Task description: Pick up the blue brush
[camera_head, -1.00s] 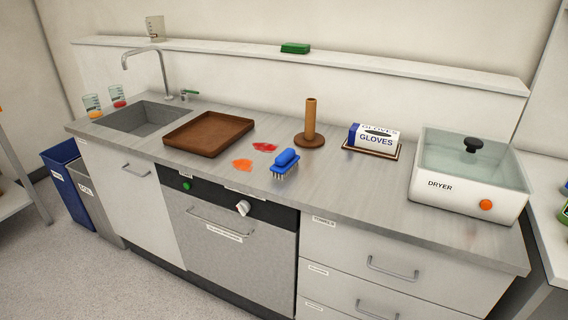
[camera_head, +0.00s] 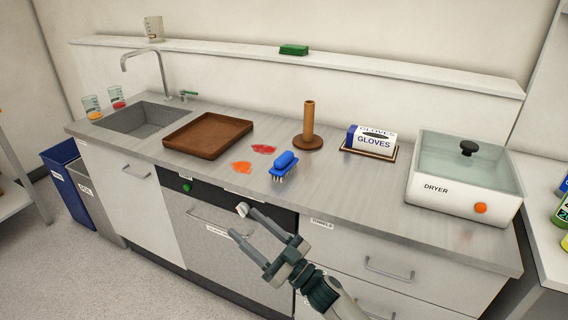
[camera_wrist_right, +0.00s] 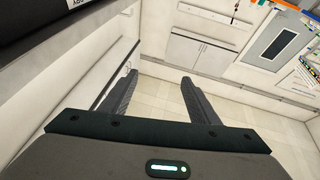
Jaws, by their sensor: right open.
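The blue brush (camera_head: 284,164) lies on the counter near its front edge, bristles down, in the head view. My right gripper (camera_head: 238,222) is open and empty, in front of the counter's dishwasher panel, below and to the left of the brush and apart from it. In the right wrist view my two fingers (camera_wrist_right: 160,88) stand apart with nothing between them; the brush does not show there. My left gripper is not in view.
Red and orange spills (camera_head: 263,149) lie left of the brush. A brown tray (camera_head: 208,153), a wooden upright holder (camera_head: 309,122), a glove box (camera_head: 372,140) and a dryer (camera_head: 462,192) stand on the counter. A shelf (camera_head: 400,74) runs along the wall.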

